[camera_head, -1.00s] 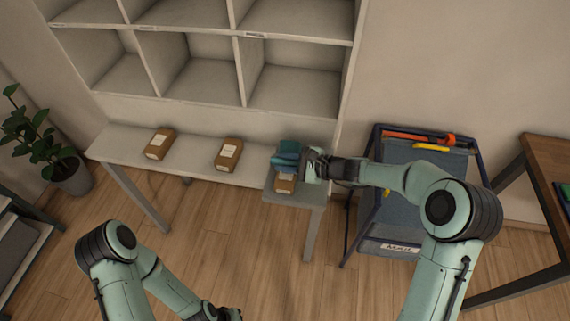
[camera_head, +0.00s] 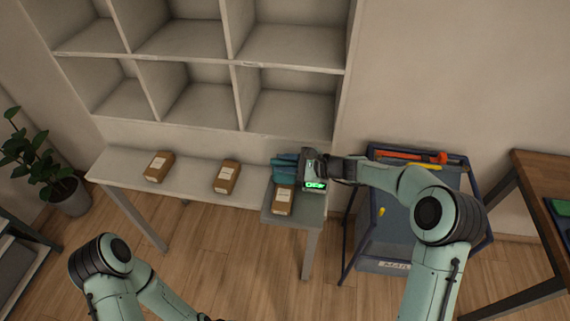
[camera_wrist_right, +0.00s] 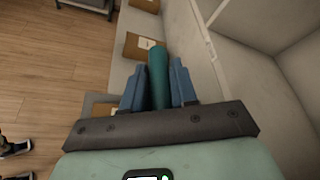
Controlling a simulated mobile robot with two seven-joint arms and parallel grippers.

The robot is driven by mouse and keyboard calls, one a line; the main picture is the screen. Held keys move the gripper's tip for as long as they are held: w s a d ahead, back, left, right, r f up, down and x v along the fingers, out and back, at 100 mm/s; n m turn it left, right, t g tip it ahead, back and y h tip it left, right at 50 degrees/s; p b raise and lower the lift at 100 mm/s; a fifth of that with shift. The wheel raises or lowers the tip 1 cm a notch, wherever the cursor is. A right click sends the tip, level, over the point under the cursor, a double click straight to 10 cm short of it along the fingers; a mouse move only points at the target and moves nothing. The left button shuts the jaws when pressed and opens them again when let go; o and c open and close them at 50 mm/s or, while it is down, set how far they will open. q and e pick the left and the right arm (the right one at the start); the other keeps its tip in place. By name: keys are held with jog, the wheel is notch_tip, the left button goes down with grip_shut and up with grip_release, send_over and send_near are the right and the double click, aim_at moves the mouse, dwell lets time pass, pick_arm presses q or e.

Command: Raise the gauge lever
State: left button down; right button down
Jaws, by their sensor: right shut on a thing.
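My right gripper (camera_head: 286,168) is over the right end of the bench, above a brown box. In the right wrist view its two blue fingers (camera_wrist_right: 158,88) are shut on a teal rounded bar (camera_wrist_right: 157,72), which may be the gauge lever. The bar's base and any gauge are hidden. In the head view the fingers largely cover the bar, so its tilt is unclear. A green lit display (camera_head: 316,184) shows at my right wrist. My left arm is at the bottom left; its gripper is out of the frame.
Three brown boxes stand on the bench (camera_head: 205,180): left (camera_head: 159,167), middle (camera_head: 226,177) and right (camera_head: 282,201). White cubbies (camera_head: 190,64) rise behind. A blue cart (camera_head: 385,225) with tools stands right of the bench. A plant (camera_head: 68,195) is far left.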

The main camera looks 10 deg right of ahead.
jog(key=shift+d, duration=0.1)
jog(key=c, duration=1)
grip_release()
jog(key=shift+o, duration=0.2)
pick_arm(q)
jog(key=shift+s+f+b, duration=0.8)
jog(key=shift+f, duration=0.25)
pick_arm(e)
jog(key=v, duration=1.3)
jog(key=shift+d, duration=0.15)
